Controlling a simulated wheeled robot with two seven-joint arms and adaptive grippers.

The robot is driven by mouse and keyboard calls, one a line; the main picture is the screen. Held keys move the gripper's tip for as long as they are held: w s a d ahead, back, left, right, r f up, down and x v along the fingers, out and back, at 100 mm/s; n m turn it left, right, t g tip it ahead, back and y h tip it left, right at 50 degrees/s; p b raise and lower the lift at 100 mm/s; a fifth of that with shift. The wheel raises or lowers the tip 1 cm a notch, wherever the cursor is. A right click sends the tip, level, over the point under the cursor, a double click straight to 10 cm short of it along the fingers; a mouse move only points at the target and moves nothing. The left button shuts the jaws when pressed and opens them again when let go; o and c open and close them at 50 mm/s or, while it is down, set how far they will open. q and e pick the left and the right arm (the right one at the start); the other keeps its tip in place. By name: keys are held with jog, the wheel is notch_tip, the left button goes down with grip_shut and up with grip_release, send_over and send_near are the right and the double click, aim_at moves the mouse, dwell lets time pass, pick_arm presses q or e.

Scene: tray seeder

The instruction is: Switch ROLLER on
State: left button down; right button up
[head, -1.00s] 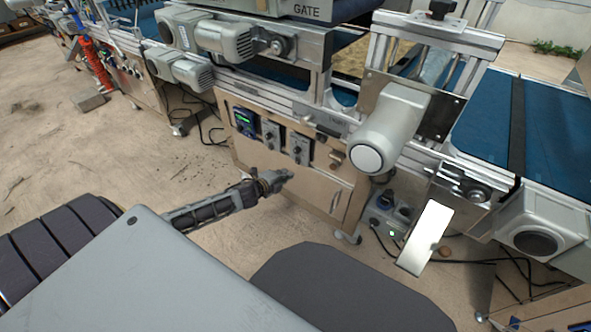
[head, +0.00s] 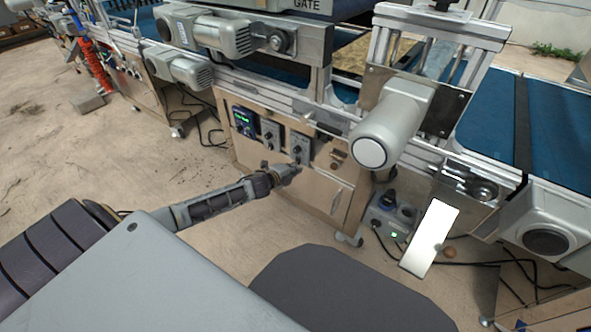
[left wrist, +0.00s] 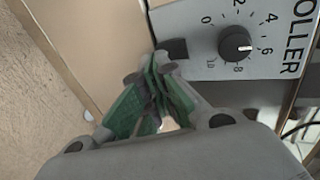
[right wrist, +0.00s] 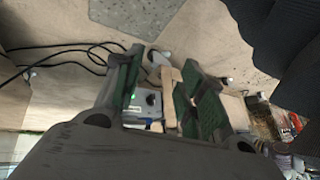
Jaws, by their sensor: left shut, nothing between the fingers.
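The ROLLER box (left wrist: 262,22) is a light grey control box in the left wrist view. It has a black round knob (left wrist: 235,47) on a scale from 0 to 10 and a small black switch (left wrist: 175,49). My left gripper (left wrist: 158,62) is shut and empty, its tips right beside the switch; I cannot tell whether they touch it. In the head view my left gripper (head: 288,170) is just below the right-hand grey control box (head: 300,147), whose label is too small to read. My right gripper (right wrist: 160,62) is open, away from the panel.
Another grey knob box (head: 270,134) and a box with a green display (head: 243,120) sit left on the wooden panel. A grey motor (head: 390,125) juts out above right. A socket box with a green light (head: 394,222) and cables lie on the floor.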

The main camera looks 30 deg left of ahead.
pick_arm(q)
jog(key=shift+w, duration=0.5)
pick_arm(e)
jog(key=shift+a+f, duration=0.1)
jog(key=shift+f, duration=0.45)
jog(key=shift+w+r, duration=0.1)
jog(key=shift+r, duration=0.05)
pick_arm(q)
jog(key=shift+w+f+p, duration=0.1)
jog(key=shift+w+p, duration=0.25)
jog(key=shift+p, duration=0.1)
pick_arm(e)
jog(key=shift+r, duration=1.1)
